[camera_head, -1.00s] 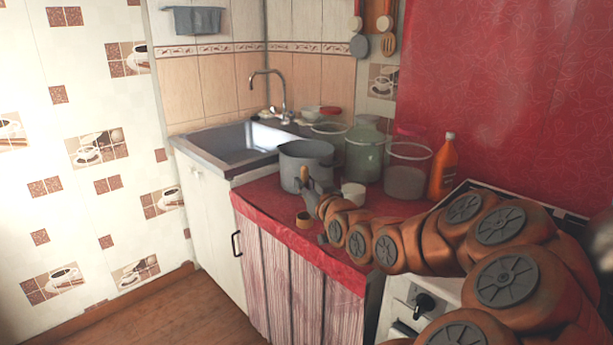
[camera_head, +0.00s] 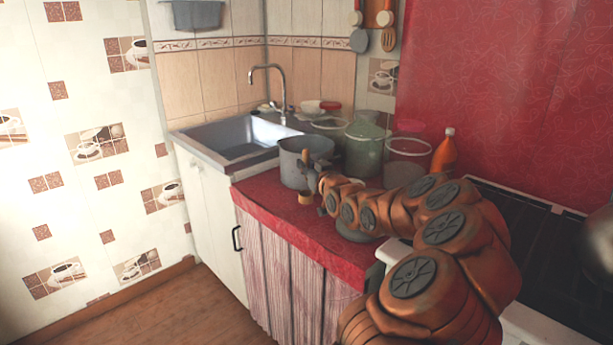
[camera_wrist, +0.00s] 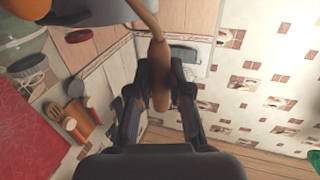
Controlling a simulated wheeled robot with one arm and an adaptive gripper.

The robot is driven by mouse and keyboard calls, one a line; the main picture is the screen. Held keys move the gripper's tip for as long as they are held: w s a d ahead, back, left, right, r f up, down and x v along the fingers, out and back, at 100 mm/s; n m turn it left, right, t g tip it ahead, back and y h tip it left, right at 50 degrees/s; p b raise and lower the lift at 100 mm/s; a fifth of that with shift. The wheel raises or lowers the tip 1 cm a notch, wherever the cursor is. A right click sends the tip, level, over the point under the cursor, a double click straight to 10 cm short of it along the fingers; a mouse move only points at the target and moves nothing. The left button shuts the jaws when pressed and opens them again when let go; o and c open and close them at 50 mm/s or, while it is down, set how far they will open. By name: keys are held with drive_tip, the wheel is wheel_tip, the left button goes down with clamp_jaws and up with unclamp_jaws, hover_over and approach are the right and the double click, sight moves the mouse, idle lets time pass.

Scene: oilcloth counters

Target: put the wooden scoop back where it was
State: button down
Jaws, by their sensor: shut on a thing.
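The wooden scoop (camera_head: 306,197) is upright in the head view. Its short cup-like end hangs low in front of the grey pot, and its handle rises above my gripper (camera_head: 310,172). In the wrist view my gripper (camera_wrist: 160,78) is shut on the scoop (camera_wrist: 160,92), whose handle passes between the two dark fingers. The scoop is over the front part of the red counter (camera_head: 268,200). I cannot tell whether its lower end touches the cloth. My arm hides part of the counter to the right.
The grey pot (camera_head: 290,172) stands just behind the scoop. Glass jars (camera_head: 363,150) and an orange bottle (camera_head: 445,155) stand farther right. A sink (camera_head: 222,143) is at the left, a stove (camera_head: 525,230) at the right. Utensils (camera_head: 389,40) hang on the wall. Red cloth left of the scoop is clear.

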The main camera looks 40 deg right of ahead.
drive_tip(key=shift+w+d+f, duration=0.15)
drive_tip(key=shift+w, duration=0.05)
drive_tip(key=shift+s+f, duration=0.1)
drive_tip(key=shift+f, duration=1.6)
drive_tip(key=shift+f+b, duration=0.15)
drive_tip(key=shift+b, duration=0.15)
drive_tip(key=c, duration=1.1)
unclamp_jaws()
